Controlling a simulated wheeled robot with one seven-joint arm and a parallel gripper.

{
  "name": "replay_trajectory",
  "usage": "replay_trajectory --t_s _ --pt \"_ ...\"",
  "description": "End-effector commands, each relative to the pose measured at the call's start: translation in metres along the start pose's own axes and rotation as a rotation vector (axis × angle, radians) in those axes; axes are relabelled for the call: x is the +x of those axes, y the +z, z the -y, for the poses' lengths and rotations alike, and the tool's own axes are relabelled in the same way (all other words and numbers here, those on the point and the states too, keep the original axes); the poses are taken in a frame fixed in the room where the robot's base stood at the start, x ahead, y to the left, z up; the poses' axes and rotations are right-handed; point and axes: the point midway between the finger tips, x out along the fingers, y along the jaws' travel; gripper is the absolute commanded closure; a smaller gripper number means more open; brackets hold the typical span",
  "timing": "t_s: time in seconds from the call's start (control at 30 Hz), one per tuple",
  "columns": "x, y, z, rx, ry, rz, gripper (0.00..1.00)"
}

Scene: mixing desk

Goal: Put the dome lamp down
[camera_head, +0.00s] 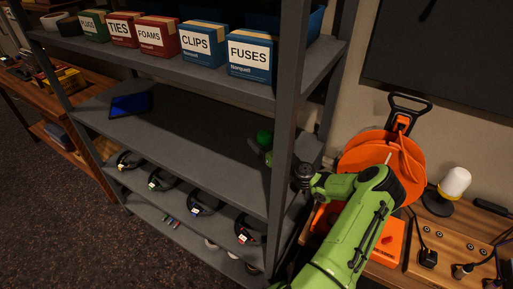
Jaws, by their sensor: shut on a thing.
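My green arm comes from the lower right and passes behind this post. My gripper (268,157) is mostly hidden there, and its fingers cannot be made out. It is shut on the green lamp. The lamp's lower part is hidden, so I cannot tell whether it touches the shelf.
The grey middle shelf (190,139) is mostly bare, with a dark blue tablet (130,104) at left. Labelled boxes (252,57) line the shelf above; headphone-like items (201,203) sit below. An orange cable reel (372,155) and white-domed lamp (455,183) stand right.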

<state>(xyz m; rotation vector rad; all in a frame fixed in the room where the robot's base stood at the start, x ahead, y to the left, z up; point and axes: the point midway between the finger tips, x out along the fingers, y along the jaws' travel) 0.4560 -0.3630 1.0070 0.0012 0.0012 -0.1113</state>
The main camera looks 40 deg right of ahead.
Motion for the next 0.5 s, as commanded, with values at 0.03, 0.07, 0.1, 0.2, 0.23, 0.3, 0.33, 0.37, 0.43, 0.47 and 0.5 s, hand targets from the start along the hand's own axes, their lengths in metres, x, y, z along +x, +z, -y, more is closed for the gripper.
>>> replay_trajectory --t_s 0.03,0.07,0.1,0.2,0.23,0.3,0.33,0.37,0.43,0.47,0.5 --pt "0.000 -0.007 0.000 0.003 0.000 0.001 0.75" --pt "0.000 -0.012 0.000 0.003 0.000 0.000 0.75" --pt "0.000 -0.020 0.000 0.002 0.000 0.000 0.75" --pt "0.000 -0.036 0.000 0.002 0.000 0.001 0.75" --pt "0.000 -0.037 0.000 0.000 0.000 0.001 0.75" --pt "0.000 -0.036 0.000 -0.002 0.000 0.002 0.75" --pt "0.000 -0.035 0.000 -0.002 0.000 0.002 0.75" --pt "0.000 -0.035 0.000 -0.001 0.000 0.002 0.75" --pt "0.000 -0.036 0.000 -0.001 0.000 0.001 0.75" --pt "0.000 -0.036 0.000 -0.001 0.000 0.001 0.75" --pt "0.000 -0.038 0.000 -0.001 0.000 0.001 0.75"
